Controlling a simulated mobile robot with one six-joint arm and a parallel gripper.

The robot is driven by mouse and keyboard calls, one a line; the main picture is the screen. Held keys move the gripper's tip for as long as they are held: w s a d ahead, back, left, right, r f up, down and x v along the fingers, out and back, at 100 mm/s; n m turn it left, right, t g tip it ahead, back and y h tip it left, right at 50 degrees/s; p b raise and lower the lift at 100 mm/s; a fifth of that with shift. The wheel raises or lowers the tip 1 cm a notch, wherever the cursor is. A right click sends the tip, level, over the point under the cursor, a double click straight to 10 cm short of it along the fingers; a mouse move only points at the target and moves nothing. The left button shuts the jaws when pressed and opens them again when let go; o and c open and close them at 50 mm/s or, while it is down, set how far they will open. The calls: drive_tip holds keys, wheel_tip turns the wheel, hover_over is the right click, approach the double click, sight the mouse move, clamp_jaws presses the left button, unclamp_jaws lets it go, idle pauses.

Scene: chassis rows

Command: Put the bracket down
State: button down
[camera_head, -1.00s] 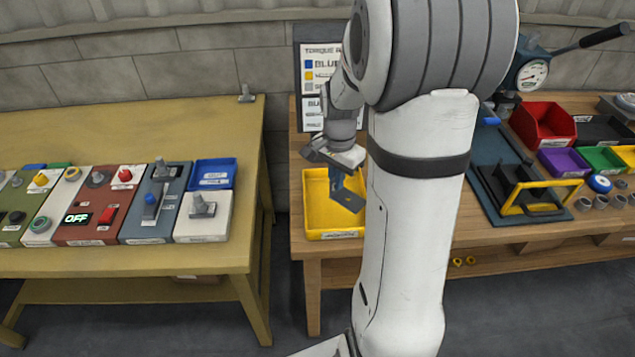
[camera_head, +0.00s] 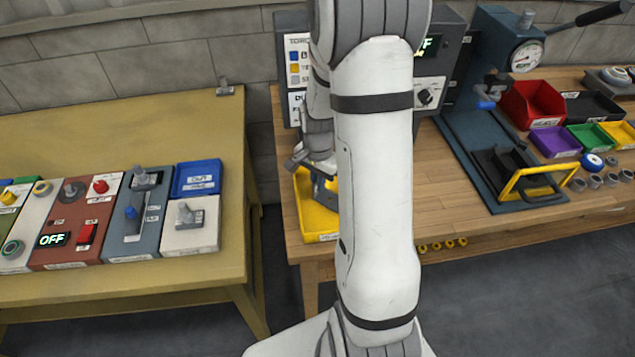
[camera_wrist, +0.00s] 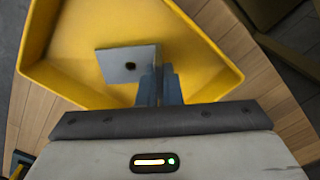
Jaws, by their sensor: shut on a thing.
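The bracket (camera_wrist: 117,65) is a grey-blue bent plate with a dark hole. In the wrist view my gripper (camera_wrist: 160,88) is shut on it, and the plate reaches out to the left over the yellow tray (camera_wrist: 88,95). In the head view the bracket (camera_head: 320,186) hangs below my gripper (camera_head: 318,168), at the yellow tray (camera_head: 318,229) on the wooden bench. My arm hides part of the bracket and the tray's right side. I cannot tell whether the bracket touches the tray floor.
The wooden bench (camera_head: 440,215) has clear room right of my arm. Behind it stand a press with a gauge (camera_head: 525,55), a red bin (camera_head: 533,103) and several small bins. A yellow-handled fixture (camera_head: 530,185) lies below the press. An olive table (camera_head: 120,300) with control boxes is at left.

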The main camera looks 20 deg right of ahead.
drive_tip(key=shift+f, duration=0.4)
drive_tip(key=shift+f, duration=0.15)
drive_tip(key=c, duration=1.6)
unclamp_jaws()
wheel_tip(320, 180, up, 12)
drive_tip(key=s+a+r+n+t, duration=0.1)
drive_tip(key=s+a+r+n, duration=0.3)
drive_tip(key=s, duration=0.4)
drive_tip(key=s+a+r+n+t, duration=0.1)
drive_tip(key=s+a+r+n, duration=0.3)
drive_tip(key=s+a+n, duration=0.2)
drive_tip(key=shift+s+a+r+n+t, duration=0.2)
drive_tip(key=shift+s+n+t, duration=0.2)
drive_tip(key=shift+s+n, duration=0.7)
